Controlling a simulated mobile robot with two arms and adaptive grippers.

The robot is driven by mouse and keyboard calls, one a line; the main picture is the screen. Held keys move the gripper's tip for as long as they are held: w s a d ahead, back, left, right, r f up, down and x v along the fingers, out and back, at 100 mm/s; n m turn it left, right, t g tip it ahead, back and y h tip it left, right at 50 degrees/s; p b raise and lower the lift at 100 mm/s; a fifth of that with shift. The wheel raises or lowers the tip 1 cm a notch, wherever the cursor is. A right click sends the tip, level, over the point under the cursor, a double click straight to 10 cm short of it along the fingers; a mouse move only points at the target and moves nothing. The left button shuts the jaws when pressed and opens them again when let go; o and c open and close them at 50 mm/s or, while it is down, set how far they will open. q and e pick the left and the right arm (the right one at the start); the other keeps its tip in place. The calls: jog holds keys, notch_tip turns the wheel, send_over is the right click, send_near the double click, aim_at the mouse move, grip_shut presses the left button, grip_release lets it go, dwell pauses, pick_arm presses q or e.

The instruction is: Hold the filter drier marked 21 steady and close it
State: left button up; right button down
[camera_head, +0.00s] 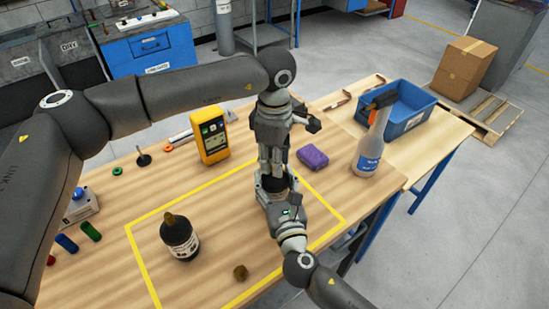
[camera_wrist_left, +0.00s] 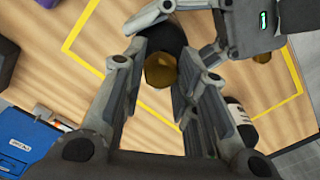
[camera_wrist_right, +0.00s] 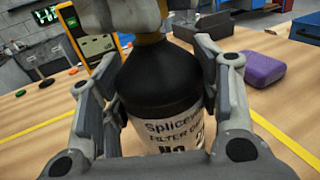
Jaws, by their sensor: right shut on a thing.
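A black-shouldered filter drier with a white label (camera_wrist_right: 165,95) stands between the fingers of my right gripper (camera_wrist_right: 160,108), which is shut on its body. The label's number is cut off. In the head view this drier (camera_head: 275,184) is mostly hidden by my grippers. A brass cap (camera_wrist_left: 160,70) is at its top; I cannot tell how far it is seated. My left gripper (camera_head: 276,160) points down from above, its open fingers on either side of the cap. Another drier (camera_head: 180,240), brass-topped, stands at left. A loose brass cap (camera_head: 240,272) lies near the front.
A yellow tape outline (camera_head: 133,247) marks the work area. A spray bottle (camera_head: 369,145) and a blue bin (camera_head: 410,112) stand at right. Bare wood lies between the second drier and my right gripper.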

pick_arm(q)
jog(key=o, duration=0.4)
notch_tip(320, 180, up, 12)
dwell(0.5)
pick_arm(e)
jog(key=shift+c, duration=2)
grip_release()
jog(key=v, duration=1.2)
